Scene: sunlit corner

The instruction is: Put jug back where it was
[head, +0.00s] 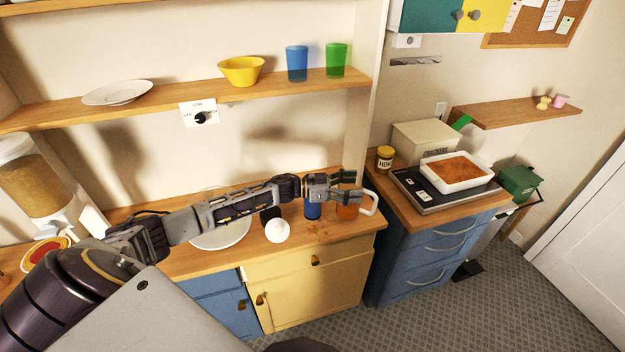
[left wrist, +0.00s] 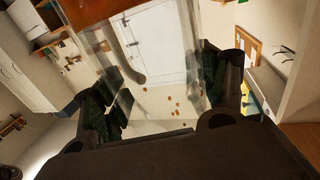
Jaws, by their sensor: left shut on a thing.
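The jug (head: 347,212) stands at the right end of the wooden counter. It is clear with orange contents and has a pale curved handle (head: 370,203) on its right side. My left gripper (head: 345,188) is shut on the jug near its top, with the arm reaching across the counter from the left. In the left wrist view the clear jug wall shows between the two dark fingers, with the handle (left wrist: 129,52) and the orange contents (left wrist: 88,12) above. I cannot tell whether the jug touches the counter. My right gripper is not in view.
A blue container (head: 312,211) stands close left of the jug. A white round object (head: 277,231) and a white plate (head: 222,240) are further left. The shelf (head: 180,96) above holds a bowl and cups. Right of a gap, the blue cabinet bears a hob (head: 432,201) with a filled dish.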

